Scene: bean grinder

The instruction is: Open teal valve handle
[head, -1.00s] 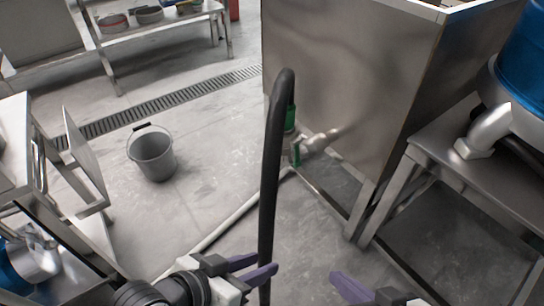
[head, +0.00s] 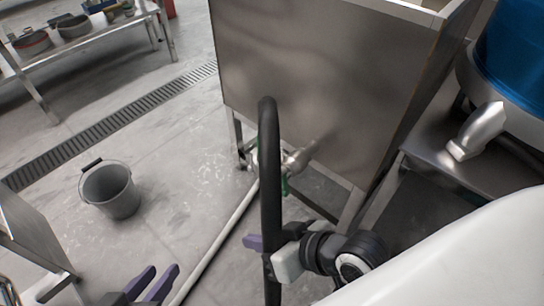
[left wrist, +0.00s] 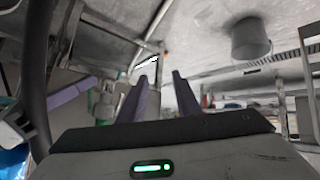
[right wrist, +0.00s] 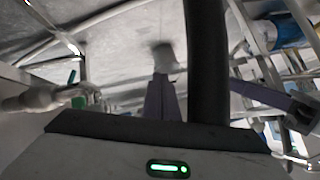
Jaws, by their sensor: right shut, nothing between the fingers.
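The valve sits on a metal pipe (head: 298,160) coming out of the steel tank. A teal-green part, likely its handle (head: 285,186), hangs below the pipe, partly hidden by a black upright bar. Green also shows at the pipe in the right wrist view (right wrist: 77,102). My right gripper (head: 252,242) is in front of and below the valve, shut and empty, apart from the handle; its fingers are together in the right wrist view (right wrist: 161,92). My left gripper (head: 163,268) is low at left, its fingers apart and empty; it also shows in the left wrist view (left wrist: 165,75).
The steel tank (head: 310,85) stands behind the valve. A grey bucket (head: 110,190) stands on the floor at left. A pale pipe (head: 222,240) runs along the floor. A steel table (head: 475,160) is at right. Floor between bucket and pipe is clear.

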